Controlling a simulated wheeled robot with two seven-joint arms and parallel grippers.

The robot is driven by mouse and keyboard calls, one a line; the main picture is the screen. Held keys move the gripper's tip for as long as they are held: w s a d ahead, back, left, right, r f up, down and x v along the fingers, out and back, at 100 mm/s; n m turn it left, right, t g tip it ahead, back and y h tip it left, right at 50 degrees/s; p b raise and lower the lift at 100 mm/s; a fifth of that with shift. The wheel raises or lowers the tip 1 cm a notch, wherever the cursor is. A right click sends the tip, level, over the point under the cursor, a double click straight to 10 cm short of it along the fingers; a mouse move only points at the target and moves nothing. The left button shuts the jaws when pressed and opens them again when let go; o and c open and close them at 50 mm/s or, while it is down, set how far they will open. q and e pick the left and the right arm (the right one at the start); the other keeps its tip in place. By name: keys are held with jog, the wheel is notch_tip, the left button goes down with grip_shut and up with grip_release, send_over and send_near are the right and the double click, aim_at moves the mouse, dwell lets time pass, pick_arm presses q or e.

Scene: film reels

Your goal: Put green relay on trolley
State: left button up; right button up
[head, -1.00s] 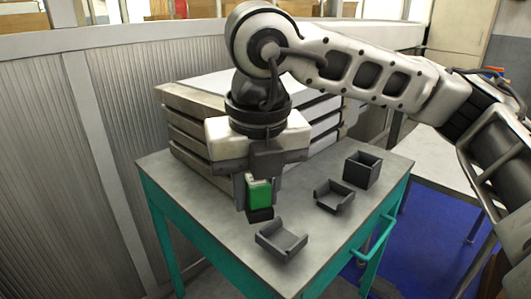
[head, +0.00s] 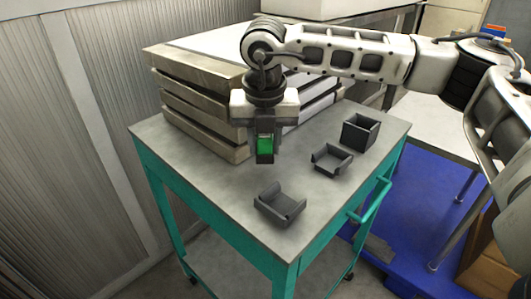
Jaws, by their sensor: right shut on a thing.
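The green relay (head: 265,146) is a small green block with a dark lower end. My right gripper (head: 264,140) points down and is shut on it. The trolley (head: 205,185) has a grey top and teal legs. The relay is over the trolley's top, in front of the stacked trays; I cannot tell whether it touches the surface. My left gripper is not in view.
Two low dark holders (head: 280,205) and (head: 332,158) and a taller dark box (head: 360,132) stand on the trolley. Stacked grey trays (head: 200,75) fill its back. The trolley's left front top is clear. A corrugated wall (head: 60,150) is at left.

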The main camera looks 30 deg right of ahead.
aim_at(265, 170)
jog(key=shift+w+d+f, duration=0.25)
jog(key=shift+w+f, duration=0.15)
jog(key=shift+f, duration=0.1)
jog(key=shift+w+d+f, duration=0.1)
jog(key=shift+w+f, duration=0.05)
jog(key=shift+f, duration=1.6)
jog(key=shift+f, duration=0.1)
